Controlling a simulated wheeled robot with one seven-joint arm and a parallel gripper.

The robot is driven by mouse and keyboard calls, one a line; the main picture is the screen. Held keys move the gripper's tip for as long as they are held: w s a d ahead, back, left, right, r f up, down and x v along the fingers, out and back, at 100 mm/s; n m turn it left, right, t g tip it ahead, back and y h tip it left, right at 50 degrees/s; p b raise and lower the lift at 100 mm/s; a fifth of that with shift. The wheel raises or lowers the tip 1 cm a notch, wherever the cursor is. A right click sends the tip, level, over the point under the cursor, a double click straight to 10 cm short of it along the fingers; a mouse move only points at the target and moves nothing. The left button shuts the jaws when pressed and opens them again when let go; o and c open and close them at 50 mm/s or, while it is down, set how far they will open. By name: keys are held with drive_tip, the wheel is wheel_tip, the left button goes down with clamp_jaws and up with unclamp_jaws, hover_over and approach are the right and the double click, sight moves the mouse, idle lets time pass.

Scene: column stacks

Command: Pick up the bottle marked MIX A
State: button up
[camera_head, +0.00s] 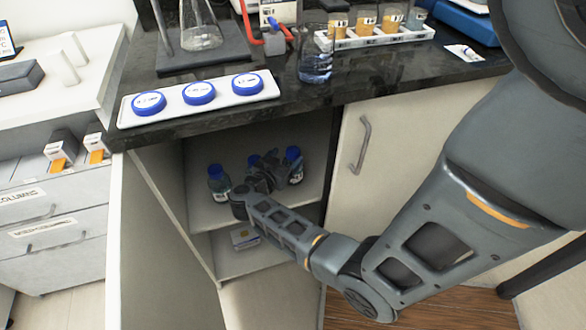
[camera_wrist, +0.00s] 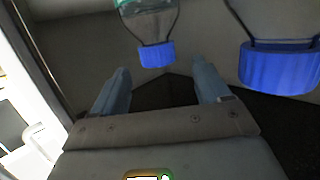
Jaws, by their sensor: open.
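Blue-capped bottles stand on the upper shelf of an open cabinet in the head view: a left bottle (camera_head: 218,184), a middle bottle (camera_head: 253,160) partly behind my gripper, and a right bottle (camera_head: 294,166). No label can be read, so I cannot tell which is MIX A. My gripper (camera_head: 264,168) is inside the cabinet at the bottles. In the wrist view, where bottles appear upside down, my gripper (camera_wrist: 164,82) is open and empty. One bottle (camera_wrist: 152,20) lies ahead, roughly between the finger directions; another blue-capped bottle (camera_wrist: 278,66) is close at the right.
The cabinet's side wall and shelf (camera_head: 205,216) surround my gripper. A small box (camera_head: 243,238) lies on the lower shelf. The dark counter above holds a white tray (camera_head: 240,98) with blue-lidded dishes, a beaker (camera_head: 316,66) and a vial rack (camera_head: 385,38).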

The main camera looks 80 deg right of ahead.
sight(290, 155)
drive_tip(key=b+x, duration=0.1)
drive_tip(key=x, duration=0.4)
drive_tip(key=shift+s+d+f, duration=0.1)
drive_tip(key=shift+s+f, duration=0.05)
clamp_jaws()
idle(0.6)
